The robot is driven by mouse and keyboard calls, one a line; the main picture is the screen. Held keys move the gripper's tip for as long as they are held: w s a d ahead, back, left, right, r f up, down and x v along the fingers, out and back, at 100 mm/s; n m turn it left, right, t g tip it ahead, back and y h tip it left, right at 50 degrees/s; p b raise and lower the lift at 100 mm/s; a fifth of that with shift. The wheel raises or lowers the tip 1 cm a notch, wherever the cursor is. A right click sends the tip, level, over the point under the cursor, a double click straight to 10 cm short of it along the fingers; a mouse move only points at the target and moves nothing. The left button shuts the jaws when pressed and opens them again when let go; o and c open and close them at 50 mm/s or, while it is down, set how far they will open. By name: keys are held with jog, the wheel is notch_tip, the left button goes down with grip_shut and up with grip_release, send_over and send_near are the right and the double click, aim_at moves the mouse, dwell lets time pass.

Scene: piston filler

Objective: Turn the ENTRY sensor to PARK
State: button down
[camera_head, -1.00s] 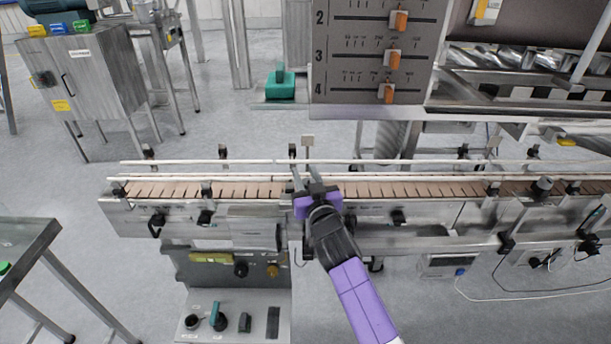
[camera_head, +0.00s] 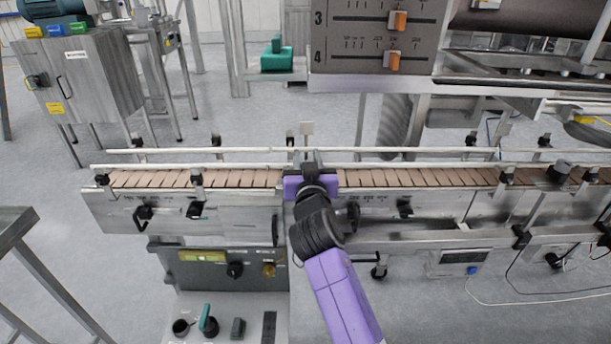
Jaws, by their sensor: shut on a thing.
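My gripper (camera_head: 309,160) is at the middle of the conveyor (camera_head: 230,179), over its near guide rail. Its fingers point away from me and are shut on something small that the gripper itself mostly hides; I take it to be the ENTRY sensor. A small pale square plate (camera_head: 306,128) on a post stands just beyond the fingertips, by the far rail. No ENTRY or PARK lettering can be read in this view.
A control panel (camera_head: 215,268) with knobs hangs below the conveyor. A grey panel with orange sliders (camera_head: 375,40) stands behind at upper right. A steel cabinet (camera_head: 85,85) is at back left, and a table corner (camera_head: 12,225) at left. The conveyor belt shows no containers.

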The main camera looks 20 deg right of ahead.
jog(key=shift+s+d+f+m+g+h+b, duration=0.1)
jog(key=shift+s+d+m+g+h+b, duration=0.2)
jog(key=shift+m+g+h+b, duration=2.15)
jog(key=shift+s+d+r+m+g+h+b, duration=0.2)
jog(key=shift+m+g+h+b, duration=0.9)
jog(key=shift+b, duration=2.6)
jog(key=shift+s+d+f+m+g+h+b, duration=0.35)
jog(key=shift+m+g+h+b, duration=0.95)
jog(key=shift+h+b, duration=1.35)
jog(key=shift+d+r+y+b, duration=0.15)
jog(key=shift+y+b, duration=0.25)
jog(key=c, duration=1)
grip_release()
jog(key=shift+c, duration=0.2)
jog(key=shift+w, duration=0.1)
